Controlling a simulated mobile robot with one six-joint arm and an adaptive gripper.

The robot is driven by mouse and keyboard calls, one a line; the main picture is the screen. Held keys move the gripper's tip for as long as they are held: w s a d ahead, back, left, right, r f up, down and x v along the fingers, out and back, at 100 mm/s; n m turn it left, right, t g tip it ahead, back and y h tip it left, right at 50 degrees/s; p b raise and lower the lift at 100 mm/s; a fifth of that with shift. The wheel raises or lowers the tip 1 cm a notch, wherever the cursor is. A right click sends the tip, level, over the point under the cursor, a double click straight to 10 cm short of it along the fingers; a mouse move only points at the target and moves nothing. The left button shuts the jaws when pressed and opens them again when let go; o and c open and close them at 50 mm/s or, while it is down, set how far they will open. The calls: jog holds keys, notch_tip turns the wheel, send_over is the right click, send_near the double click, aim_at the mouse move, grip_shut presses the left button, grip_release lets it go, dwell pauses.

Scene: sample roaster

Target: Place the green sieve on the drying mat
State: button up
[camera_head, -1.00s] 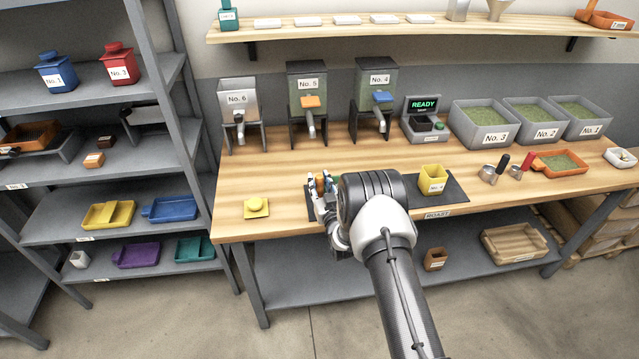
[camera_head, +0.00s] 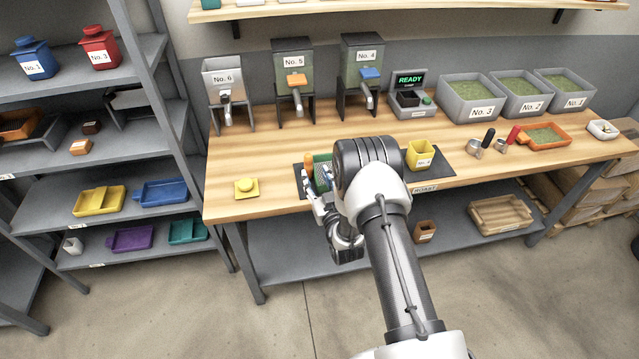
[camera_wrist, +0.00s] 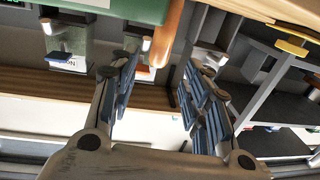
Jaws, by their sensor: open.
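The green sieve (camera_head: 322,176) with its orange handle (camera_head: 309,160) is on the dark mat (camera_head: 448,166) on the wooden bench, partly hidden by my arm. I cannot tell whether this mat, with a label reading ROAST at its front, is the drying mat. My gripper (camera_head: 318,198) is open at the front edge of the bench, just in front of the sieve. In the wrist view the green sieve (camera_wrist: 125,8) fills the top edge. Its handle (camera_wrist: 170,32) points down, just beyond and between the spread fingertips (camera_wrist: 158,68). Nothing is held between the fingers.
A yellow container (camera_head: 420,155) stands on the mat, right of my arm. A yellow lidded piece (camera_head: 246,188) sits at the bench's left. Dispensers (camera_head: 293,80) and grey bins (camera_head: 480,98) line the back. A shelf rack (camera_head: 110,180) stands left.

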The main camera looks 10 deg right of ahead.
notch_tip(320, 180, up, 12)
jog(key=d+g, duration=0.1)
jog(key=g, duration=0.2)
jog(key=s+d+r+g+h, duration=0.15)
jog(key=s+r+g, duration=0.25)
jog(key=s+r, duration=0.65)
jog(key=s+r+g, duration=0.3)
jog(key=s, duration=1.3)
jog(key=s+a+r+m+g, duration=0.1)
jog(key=s+r+g, duration=0.2)
jog(key=s, duration=1.3)
jog(key=shift+s+a+r, duration=0.15)
jog(key=shift+s+r, duration=0.1)
jog(key=shift+s, duration=0.15)
jog(key=shift+f+b, duration=0.45)
jog(key=shift+f, duration=0.1)
